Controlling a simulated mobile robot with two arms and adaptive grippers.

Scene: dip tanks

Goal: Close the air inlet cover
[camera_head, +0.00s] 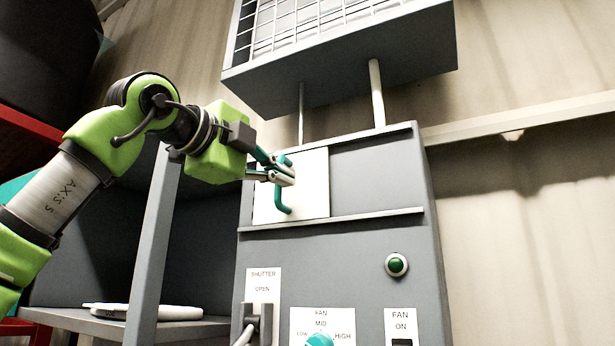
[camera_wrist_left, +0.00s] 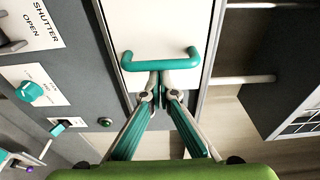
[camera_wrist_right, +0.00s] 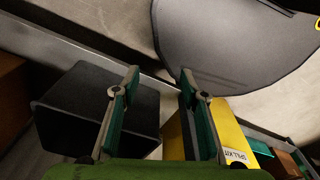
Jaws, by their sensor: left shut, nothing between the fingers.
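The air inlet cover is a white sliding panel (camera_head: 314,196) with a teal bar handle (camera_head: 283,203). It sits at the left end between two horizontal rails on a grey control box; plain grey surface lies to its right. The left wrist view shows the panel (camera_wrist_left: 168,25) and handle (camera_wrist_left: 160,60) close up. My left gripper (camera_head: 289,176) is at the handle, fingers together and empty. In its wrist view the fingertips (camera_wrist_left: 160,76) are right beside the middle of the bar; I cannot tell whether they touch it. My right gripper (camera_wrist_right: 158,76) is open and empty, away from the panel.
Below the cover are a shutter lever (camera_head: 262,322), a teal fan knob (camera_head: 319,341) and a green button (camera_head: 396,265). A caged unit (camera_head: 340,75) hangs above. The right wrist view shows a black bin (camera_wrist_right: 75,105) and a yellow spill kit box (camera_wrist_right: 230,130).

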